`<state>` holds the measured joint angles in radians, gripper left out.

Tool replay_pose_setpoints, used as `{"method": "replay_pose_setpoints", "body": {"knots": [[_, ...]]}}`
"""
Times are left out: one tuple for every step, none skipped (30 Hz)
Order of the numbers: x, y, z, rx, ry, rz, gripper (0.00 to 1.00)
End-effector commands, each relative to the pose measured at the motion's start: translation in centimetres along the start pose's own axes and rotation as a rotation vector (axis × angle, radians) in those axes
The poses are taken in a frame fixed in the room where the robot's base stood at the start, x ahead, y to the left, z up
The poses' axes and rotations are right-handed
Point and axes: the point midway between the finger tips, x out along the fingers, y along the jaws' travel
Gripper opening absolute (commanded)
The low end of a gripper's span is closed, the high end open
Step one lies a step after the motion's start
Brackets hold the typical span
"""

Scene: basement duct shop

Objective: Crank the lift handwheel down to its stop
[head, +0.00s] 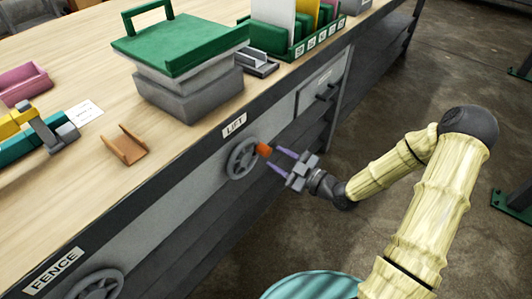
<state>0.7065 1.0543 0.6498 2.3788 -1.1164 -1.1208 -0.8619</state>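The lift handwheel (232,166) is a grey spoked wheel on the bench's front face, under a white LIFT label (234,125). An orange crank handle (263,149) sticks out from its upper right rim. My gripper (271,157) is just right of this handle, with its two purple fingers pointing at it and spread apart. The handle's end is at or just short of the gap between the fingertips; I cannot tell if they touch it. A grey lift platform (190,98) with a green top (178,45) stands on the bench above the wheel.
A second handwheel (97,285) sits lower left by a FENCE label (53,271). A drawer with dark handles (322,88) is right of the lift wheel. A teal round object (310,287) is on the floor side below my arm. Open concrete floor (455,60) lies to the right.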

Motion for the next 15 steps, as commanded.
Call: {"method": "replay_pose_setpoints", "body": {"knots": [[1.0, -0.1, 0.1, -0.001, 0.003, -0.002, 0.40], [1.5, -0.1, 0.1, -0.001, 0.003, -0.001, 0.40], [2.2, -0.1, 0.1, -0.001, 0.003, -0.002, 0.40], [2.7, -0.1, 0.1, 0.000, 0.003, -0.001, 0.40], [3.1, -0.1, 0.1, -0.001, 0.003, -0.001, 0.40], [3.7, -0.1, 0.1, -0.001, 0.002, -0.002, 0.40], [4.0, -0.1, 0.1, -0.001, 0.001, -0.001, 0.40], [4.3, -0.1, 0.1, 0.000, 0.001, 0.000, 0.40], [4.6, -0.1, 0.1, 0.000, 0.001, 0.000, 0.40], [4.8, -0.1, 0.0, 0.000, 0.002, 0.000, 0.40], [5.0, 0.0, 0.0, 0.000, 0.002, 0.000, 0.40], [5.1, 0.0, 0.0, 0.000, 0.001, 0.000, 0.40], [5.1, 0.0, 0.0, 0.001, 0.001, 0.001, 0.40], [5.1, 0.0, 0.0, 0.001, 0.001, 0.001, 0.40], [5.1, 0.0, 0.0, 0.001, 0.000, 0.001, 0.40]]}}
